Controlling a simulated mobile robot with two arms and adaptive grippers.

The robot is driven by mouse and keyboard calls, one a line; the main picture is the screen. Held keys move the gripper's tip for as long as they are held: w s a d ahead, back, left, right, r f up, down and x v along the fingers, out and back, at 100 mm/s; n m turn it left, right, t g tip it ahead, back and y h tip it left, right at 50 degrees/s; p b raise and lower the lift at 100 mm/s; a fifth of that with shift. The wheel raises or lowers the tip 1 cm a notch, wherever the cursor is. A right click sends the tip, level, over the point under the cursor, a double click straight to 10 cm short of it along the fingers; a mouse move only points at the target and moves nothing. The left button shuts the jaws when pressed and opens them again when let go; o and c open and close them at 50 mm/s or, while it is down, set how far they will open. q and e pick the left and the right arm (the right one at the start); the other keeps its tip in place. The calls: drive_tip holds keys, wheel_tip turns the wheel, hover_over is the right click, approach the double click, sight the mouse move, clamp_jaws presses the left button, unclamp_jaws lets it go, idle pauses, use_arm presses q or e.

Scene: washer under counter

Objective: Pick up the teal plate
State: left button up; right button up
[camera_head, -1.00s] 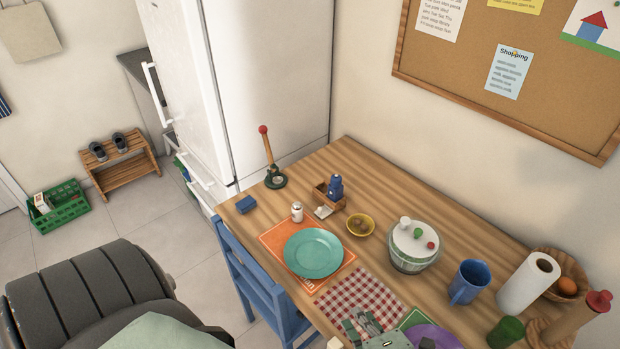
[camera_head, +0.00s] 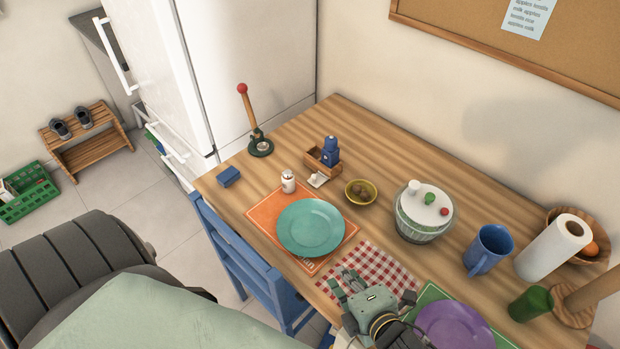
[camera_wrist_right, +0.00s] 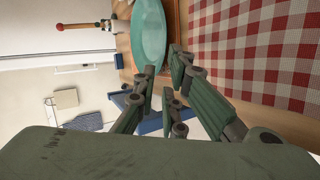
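The teal plate (camera_head: 311,228) lies flat on an orange placemat (camera_head: 266,214) near the front edge of the wooden table. My right gripper (camera_head: 345,284) is over the red checkered cloth, just to the lower right of the plate, apart from it. In the right wrist view its fingers (camera_wrist_right: 160,88) are spread with nothing between them, and the plate (camera_wrist_right: 148,38) shows beyond the fingertips at the top. My left gripper is not in view.
A white salt shaker (camera_head: 288,181) and a yellow bowl (camera_head: 361,192) stand close behind the plate. A purple plate (camera_head: 455,326) lies right of my right gripper. A blue chair (camera_head: 243,262) stands at the table's front edge.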

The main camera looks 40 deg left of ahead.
sight(323, 252)
drive_tip(key=x, duration=1.2)
drive_tip(key=shift+f+b, duration=0.3)
drive_tip(key=shift+f, duration=0.1)
clamp_jaws()
drive_tip(key=shift+r, duration=0.15)
